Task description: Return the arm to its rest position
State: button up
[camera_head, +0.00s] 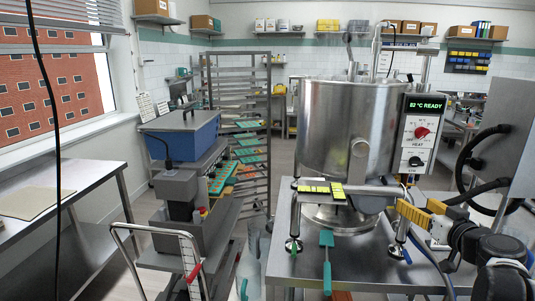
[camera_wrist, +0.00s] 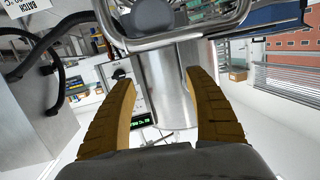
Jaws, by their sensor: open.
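My gripper (camera_head: 414,209) is at the right of the head view, with its yellow fingers by the front right of the steel kettle (camera_head: 345,128), near the table's right side. In the wrist view my gripper (camera_wrist: 160,80) has its two ridged yellow fingers spread wide with nothing between them. The kettle's steel wall (camera_wrist: 172,90) shows beyond the fingers. My dark wrist and arm come in from the lower right of the head view. I cannot tell whether a finger touches the kettle's stand.
The kettle stands on a steel table (camera_head: 345,268) with a teal scraper (camera_head: 327,258) and a yellow mold (camera_head: 321,190). A control box (camera_head: 420,133) reads "82 °C READY". A depositor with a blue hopper (camera_head: 182,133) and a tray rack (camera_head: 240,115) stand left. A grey panel with black hoses (camera_head: 510,135) is at right.

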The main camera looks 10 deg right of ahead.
jog(key=s+a+f+n+g+y, duration=0.1)
jog(key=s+a+f+g+y, duration=0.1)
jog(key=a, duration=0.7)
jog(key=s+a+f+n+g+y, duration=0.1)
jog(key=s+a+f+g, duration=0.15)
jog(key=a, duration=0.75)
jog(key=s+a+f+g+h, duration=0.1)
jog(key=s+a+f+g, duration=0.1)
jog(key=s, duration=0.6)
jog(key=s+a+f+g+h+b, duration=0.1)
jog(key=s+a+f+g, duration=0.1)
jog(key=s+a+f, duration=0.3)
jog(key=s+a, duration=0.1)
jog(key=s, duration=0.3)
jog(key=shift+s+a+m, duration=0.15)
jog(key=shift+a+m, duration=0.15)
jog(key=shift+m, duration=0.1)
jog(key=shift+g, duration=0.25)
